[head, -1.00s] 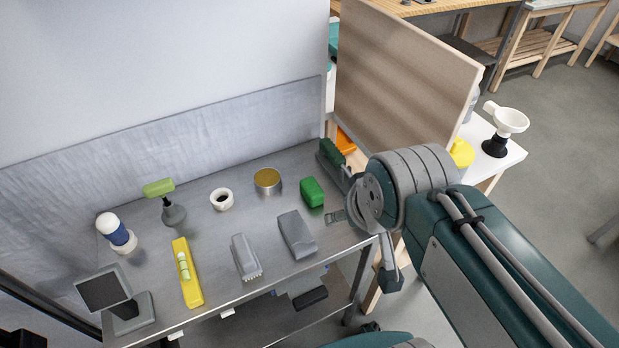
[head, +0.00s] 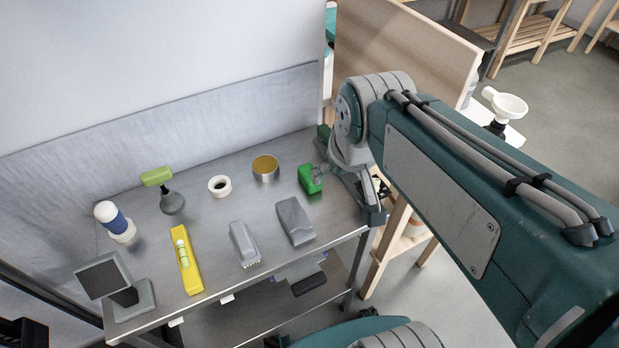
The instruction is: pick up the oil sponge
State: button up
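A small green block (head: 307,181), which looks like the sponge, lies on the grey metal bench (head: 205,215) towards its right side. A grey block (head: 295,220) lies in front of it. My gripper (head: 322,174) is at the right edge of the green block, with a grey finger part overlapping it in the picture. Much of the gripper is hidden by my arm or too small to read, so I cannot tell whether its fingers are closed or touch the block.
A tin with an amber top (head: 265,166), a white ring (head: 219,186), a grey brush (head: 244,243) and a yellow level (head: 186,262) stand nearby. A green-topped tool (head: 170,195), a blue-white bottle (head: 114,221) and a small screen (head: 103,278) are at left. A wooden panel (head: 410,50) rises behind my arm.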

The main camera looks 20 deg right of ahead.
jog(key=w+f+g, duration=0.3)
jog(key=w+f, duration=0.2)
jog(key=w, duration=0.6)
jog(key=n+g, duration=0.1)
jog(key=n, duration=0.1)
send_over(310, 173)
jog(key=f, duration=0.6)
jog(key=shift+w+d+f, duration=0.1)
jog(key=shift+w+f, duration=0.2)
jog(key=shift+w, duration=0.05)
notch_tip(310, 173, down, 5)
jog(key=shift+f, duration=0.15)
jog(key=f, duration=0.5)
jog(key=shift+s+f, duration=0.3)
jog(key=shift+c, duration=0.3)
